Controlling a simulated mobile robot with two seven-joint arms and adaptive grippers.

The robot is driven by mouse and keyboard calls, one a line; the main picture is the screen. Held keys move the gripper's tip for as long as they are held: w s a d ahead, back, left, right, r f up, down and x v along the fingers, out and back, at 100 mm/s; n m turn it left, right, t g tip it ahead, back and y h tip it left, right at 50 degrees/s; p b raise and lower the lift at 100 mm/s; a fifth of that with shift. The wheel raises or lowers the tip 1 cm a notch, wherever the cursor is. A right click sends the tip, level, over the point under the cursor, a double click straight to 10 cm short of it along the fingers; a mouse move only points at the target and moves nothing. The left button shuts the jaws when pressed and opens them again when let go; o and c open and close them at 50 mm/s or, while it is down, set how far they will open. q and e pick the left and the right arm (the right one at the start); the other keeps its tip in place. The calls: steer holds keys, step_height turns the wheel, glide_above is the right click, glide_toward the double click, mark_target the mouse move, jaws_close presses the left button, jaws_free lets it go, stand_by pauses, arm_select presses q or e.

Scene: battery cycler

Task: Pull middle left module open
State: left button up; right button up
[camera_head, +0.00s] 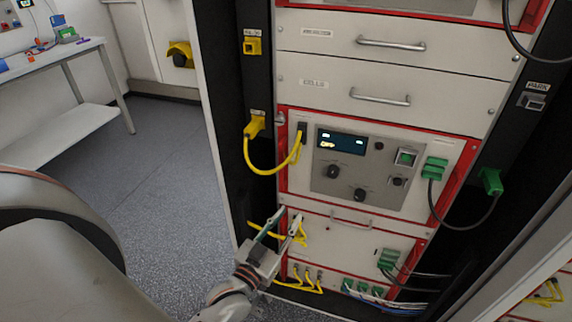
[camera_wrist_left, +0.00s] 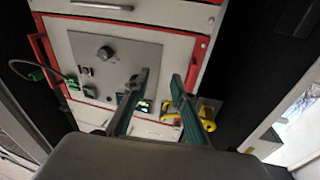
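The rack holds a stack of pale modules. The red-framed module with a dark display (camera_head: 342,143) and knobs sits in the middle. Its grey control plate (camera_wrist_left: 110,62) shows upside down in the left wrist view. A pale lower module (camera_head: 345,240) below it has a slim handle (camera_head: 351,219). Which one is the middle left module is not clear. All the fronts look closed. My left gripper (camera_head: 282,222) is in front of the lower module's left side, near yellow cables. In the left wrist view its fingers (camera_wrist_left: 161,76) are apart with nothing between them. My right gripper is not in view.
A yellow cable (camera_head: 270,172) loops left of the display module. A green plug (camera_head: 435,168) and dark cable are on its right. Two drawers with handles (camera_head: 380,97) are above. A white table (camera_head: 60,58) stands far left, with open floor (camera_head: 170,170) between.

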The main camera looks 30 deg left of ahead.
mark_target(280, 163)
arm_select(q)
steer(key=w+a+r+n+t+y, duration=0.1)
steer(key=w+a+r, duration=0.1)
steer(key=r, duration=0.1)
steer(key=w+a+r+n+t+y, duration=0.1)
steer(key=w+a+r+y, duration=0.1)
steer(key=w+r, duration=0.1)
steer(key=w+a+r+n+t+y, duration=0.1)
steer(key=w+a+r, duration=0.1)
steer(key=a+r, duration=0.1)
steer(key=shift+w+r+y, duration=0.3)
steer(key=shift+r+y, duration=0.1)
steer(key=shift+r, duration=0.25)
steer(key=shift+x, duration=0.8)
steer(key=shift+c, duration=0.4)
jaws_close()
